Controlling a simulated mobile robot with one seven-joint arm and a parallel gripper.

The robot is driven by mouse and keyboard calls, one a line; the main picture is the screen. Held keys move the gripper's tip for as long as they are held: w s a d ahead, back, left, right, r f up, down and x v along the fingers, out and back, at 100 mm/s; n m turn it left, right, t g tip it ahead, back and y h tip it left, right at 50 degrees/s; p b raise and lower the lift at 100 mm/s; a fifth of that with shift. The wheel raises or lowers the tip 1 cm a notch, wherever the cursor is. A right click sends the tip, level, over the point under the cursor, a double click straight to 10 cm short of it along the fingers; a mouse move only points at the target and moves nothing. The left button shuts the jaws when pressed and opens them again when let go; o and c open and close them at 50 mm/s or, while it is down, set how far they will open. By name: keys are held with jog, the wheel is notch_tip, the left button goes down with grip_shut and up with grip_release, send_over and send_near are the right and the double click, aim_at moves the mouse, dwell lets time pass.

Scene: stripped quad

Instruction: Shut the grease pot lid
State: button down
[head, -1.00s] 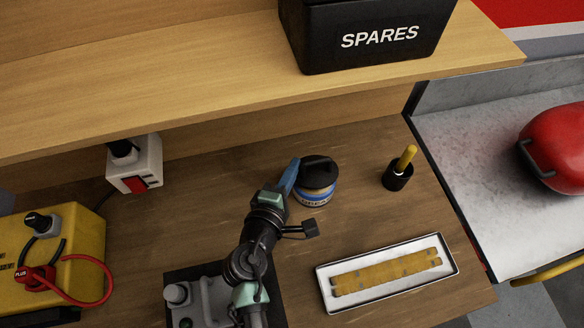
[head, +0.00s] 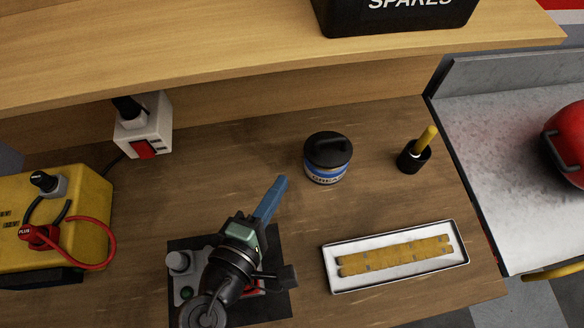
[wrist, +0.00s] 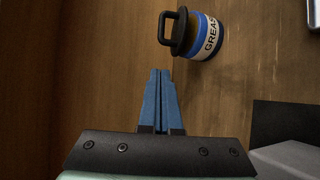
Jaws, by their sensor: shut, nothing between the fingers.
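The grease pot (head: 326,172) stands upright on the wooden bench in the head view, with a blue and white label. Its black lid (head: 328,149) with a raised handle sits on top and looks level, flush with the rim as far as I can see. In the wrist view the pot (wrist: 211,38) is at the top, with its lid (wrist: 184,30) toward the left. My gripper (head: 281,183) is shut and empty, its blue fingers together, left of and nearer than the pot and apart from it. It also shows in the wrist view (wrist: 159,75).
A white tray (head: 463,259) with a yellow strip lies right of my gripper. A black cup (head: 411,161) with a yellow-handled tool stands right of the pot. A yellow box (head: 90,213) with a red cable is at left. The SPARES bin (head: 390,22) sits on the shelf above.

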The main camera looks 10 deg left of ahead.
jog(key=w+d+m+g+y+p, duration=0.1)
jog(key=w+d+m+g+p, duration=0.3)
jog(key=d+m, duration=0.6)
jog(key=w+r+m+y+p, duration=0.1)
jog(key=w+r+m+y, duration=0.25)
jog(key=r+y, duration=0.45)
jog(key=h+p, duration=0.1)
send_over(334, 141)
jog(key=f, duration=0.4)
jog(key=shift+w+a, duration=0.15)
jog(key=shift+w, duration=0.25)
jog(key=shift+s+f+p, duration=0.2)
jog(key=shift+f+p, duration=0.1)
jog(key=shift+f, duration=0.3)
jog(key=shift+s+f+p, duration=0.2)
jog(key=shift+f+p, duration=0.05)
jog(key=shift+f, duration=0.35)
jog(key=shift+s+d+f, duration=0.15)
jog(key=shift+f, duration=0.25)
jog(key=shift+s+d+f, duration=0.1)
jog(key=shift+s+f, duration=0.05)
jog(key=shift+f, duration=0.25)
